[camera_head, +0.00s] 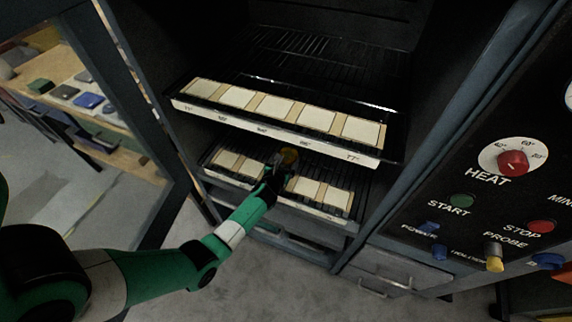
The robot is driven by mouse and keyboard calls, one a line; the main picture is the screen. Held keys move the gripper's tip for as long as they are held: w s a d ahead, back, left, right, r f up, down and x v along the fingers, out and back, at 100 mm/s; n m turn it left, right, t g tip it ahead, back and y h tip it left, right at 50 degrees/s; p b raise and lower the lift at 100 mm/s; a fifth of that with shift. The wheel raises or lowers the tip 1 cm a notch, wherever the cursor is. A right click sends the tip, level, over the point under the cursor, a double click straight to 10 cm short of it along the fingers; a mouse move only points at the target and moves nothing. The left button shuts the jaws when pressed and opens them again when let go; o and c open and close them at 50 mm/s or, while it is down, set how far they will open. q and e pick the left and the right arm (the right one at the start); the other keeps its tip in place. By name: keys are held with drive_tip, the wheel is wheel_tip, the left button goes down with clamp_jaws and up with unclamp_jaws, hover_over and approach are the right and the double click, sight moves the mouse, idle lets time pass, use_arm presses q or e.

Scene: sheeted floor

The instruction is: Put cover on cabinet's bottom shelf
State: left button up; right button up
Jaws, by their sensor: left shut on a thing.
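The cabinet (346,241) stands open in front of me, with dark wire shelves inside. My left arm reaches in from the left, and its gripper (279,165) is at the lower shelf (334,213). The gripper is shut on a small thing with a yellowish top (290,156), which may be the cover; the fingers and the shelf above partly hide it. I cannot tell whether it touches the shelf. My right gripper is not in view.
An upper shelf (375,162) with several pale square tiles sits close above the gripper. Pale tiles (309,188) lie on the lower shelf beside the gripper. A control panel (480,216) is at right. A glazed door frame (112,82) is open at left.

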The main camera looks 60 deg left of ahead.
use_arm(q)
drive_tip(key=shift+r, duration=0.15)
drive_tip(key=shift+w, duration=0.1)
drive_tip(key=o, duration=1.3)
drive_tip(key=shift+o, duration=0.2)
drive_tip(key=shift+r, duration=0.1)
drive_tip(key=p+v, duration=0.6)
drive_tip(key=v, duration=0.5)
drive_tip(key=shift+d+r+p, duration=0.1)
drive_tip(key=shift+d+p, duration=0.05)
drive_tip(key=shift+p, duration=0.2)
drive_tip(key=shift+s+d, duration=0.2)
drive_tip(key=shift+s, duration=0.25)
drive_tip(key=shift+r, duration=0.1)
